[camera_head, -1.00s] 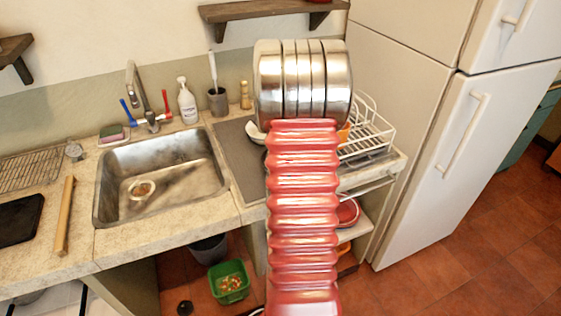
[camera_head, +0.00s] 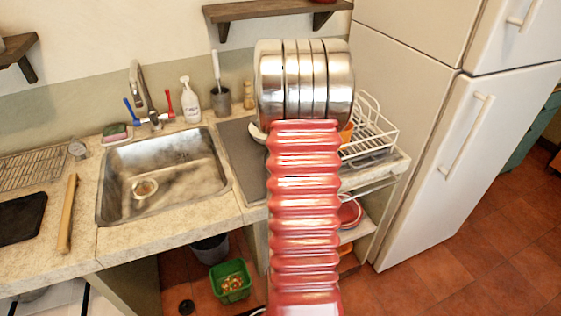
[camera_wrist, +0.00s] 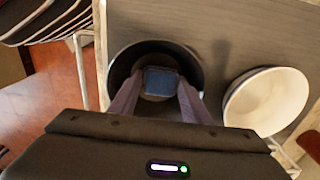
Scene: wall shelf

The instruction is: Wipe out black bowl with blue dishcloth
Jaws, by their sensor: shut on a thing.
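In the wrist view, the black bowl (camera_wrist: 188,62) stands on the dark grey drainboard, with its opening facing up. My gripper (camera_wrist: 163,90) is over the bowl, its two fingers reaching down into the opening. The fingers are shut on the blue dishcloth (camera_wrist: 161,80), which shows as a small folded square between the fingertips. I cannot tell whether the cloth touches the bowl's inside. In the head view my own arm hides the gripper, the cloth and the black bowl.
A white bowl (camera_wrist: 268,98) stands close to the right of the black bowl in the wrist view. In the head view, a white dish rack (camera_head: 375,135) is right of my arm and the sink (camera_head: 165,175) is to the left. The fridge (camera_head: 440,150) stands at the right.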

